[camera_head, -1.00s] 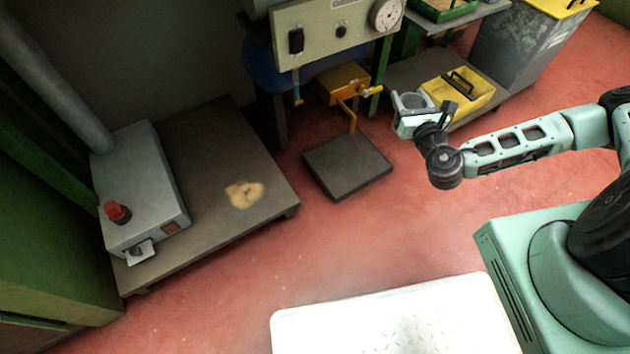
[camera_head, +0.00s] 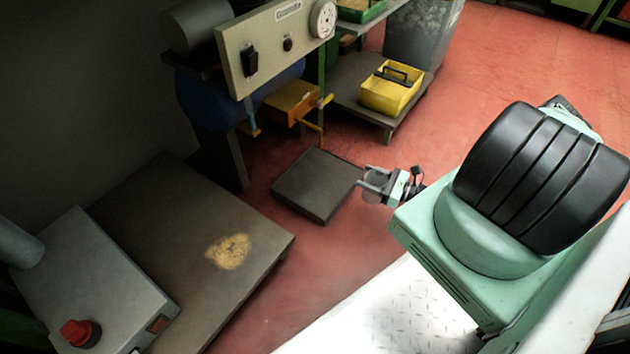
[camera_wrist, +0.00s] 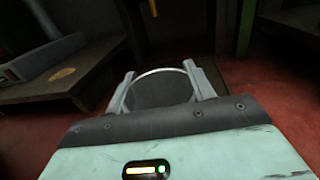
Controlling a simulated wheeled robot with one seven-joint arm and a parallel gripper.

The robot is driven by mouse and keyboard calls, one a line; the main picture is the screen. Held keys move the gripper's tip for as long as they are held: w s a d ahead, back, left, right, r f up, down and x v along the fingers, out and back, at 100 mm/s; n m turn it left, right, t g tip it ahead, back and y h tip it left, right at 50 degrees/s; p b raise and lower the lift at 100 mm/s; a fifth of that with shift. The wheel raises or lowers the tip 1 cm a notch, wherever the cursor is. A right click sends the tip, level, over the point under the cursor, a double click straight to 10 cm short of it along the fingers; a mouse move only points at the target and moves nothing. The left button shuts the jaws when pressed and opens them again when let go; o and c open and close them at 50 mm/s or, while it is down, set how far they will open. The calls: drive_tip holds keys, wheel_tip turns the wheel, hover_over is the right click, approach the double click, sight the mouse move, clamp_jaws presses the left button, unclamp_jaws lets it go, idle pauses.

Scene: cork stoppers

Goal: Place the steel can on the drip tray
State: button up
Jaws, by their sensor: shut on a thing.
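The steel can (camera_head: 376,180) is between the two fingers of my gripper (camera_head: 366,184), just right of the dark slab in the head view. In the wrist view the can (camera_wrist: 160,73) shows as a pale round rim with a dark inside, with a finger of my gripper (camera_wrist: 160,82) on each side. The gripper is shut on it. A flat dark square slab on the red floor, which looks like the drip tray (camera_head: 315,185), lies below the machine's yellow part. I cannot tell the can's height above the floor.
A low dark platform (camera_head: 140,220) with a tan patch and a grey box (camera_head: 85,285) with a red button stands at left. A panelled machine (camera_head: 275,45) stands behind the slab. A yellow tote (camera_head: 390,90) sits on a low stand. Red floor is open at right.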

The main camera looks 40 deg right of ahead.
drive_tip(key=f+b+x, duration=0.1)
drive_tip(key=b+x, duration=0.2)
drive_tip(key=x, duration=0.3)
drive_tip(key=f+b+x, duration=0.1)
drive_tip(key=b+x, duration=0.3)
drive_tip(key=x, duration=0.1)
drive_tip(key=f+b+x, duration=0.1)
drive_tip(key=b+x, duration=0.2)
drive_tip(key=x, duration=0.3)
drive_tip(key=shift+w+a+f, duration=0.2)
drive_tip(key=shift+w+f, duration=0.1)
drive_tip(key=shift+f, duration=0.15)
drive_tip(key=o, duration=1)
